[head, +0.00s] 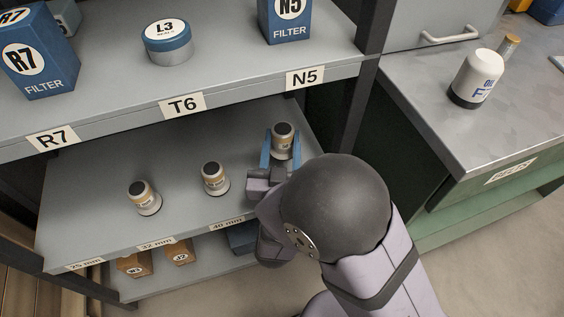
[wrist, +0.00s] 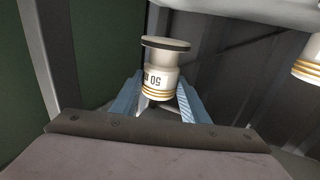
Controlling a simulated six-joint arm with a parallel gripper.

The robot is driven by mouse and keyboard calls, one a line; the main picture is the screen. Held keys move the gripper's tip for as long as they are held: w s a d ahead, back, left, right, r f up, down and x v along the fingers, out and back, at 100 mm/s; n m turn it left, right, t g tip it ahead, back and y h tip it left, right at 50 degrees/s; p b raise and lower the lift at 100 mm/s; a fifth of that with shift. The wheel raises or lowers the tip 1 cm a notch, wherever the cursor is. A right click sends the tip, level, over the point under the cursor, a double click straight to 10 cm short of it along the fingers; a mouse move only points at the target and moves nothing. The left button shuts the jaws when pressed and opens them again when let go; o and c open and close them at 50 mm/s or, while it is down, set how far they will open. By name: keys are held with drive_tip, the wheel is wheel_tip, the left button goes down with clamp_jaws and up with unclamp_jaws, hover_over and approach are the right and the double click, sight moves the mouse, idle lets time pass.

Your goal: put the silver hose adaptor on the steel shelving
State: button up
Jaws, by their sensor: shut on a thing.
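The silver hose adaptor (head: 283,138), a short pale cylinder with a dark cap and gold bands, is between the blue fingers of my gripper (head: 279,150) at the right end of the middle shelf. In the wrist view the adaptor (wrist: 160,72) shows an upside-down "50" and sits between the two fingers (wrist: 161,100). My gripper is shut on it. I cannot tell whether its base touches the shelf.
Two similar adaptors stand on the middle shelf, one at left (head: 145,197) and one in the middle (head: 215,178). The upper shelf (head: 110,120) overhangs it. A dark upright post (head: 362,95) stands to the right. Brown boxes (head: 134,264) sit below.

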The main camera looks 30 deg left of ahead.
sight(282, 159)
drive_tip(key=shift+f+b, duration=0.9)
drive_tip(key=shift+f, duration=2.6)
drive_tip(key=shift+f, duration=0.1)
drive_tip(key=shift+f, duration=0.15)
drive_tip(key=o, duration=1.3)
drive_tip(key=shift+s+r, duration=0.15)
drive_tip(key=shift+r, duration=0.1)
drive_tip(key=p+v, duration=0.1)
drive_tip(key=v, duration=1)
drive_tip(key=shift+s+d+f, duration=0.1)
drive_tip(key=shift+s+d, duration=0.1)
drive_tip(key=shift+s, duration=0.15)
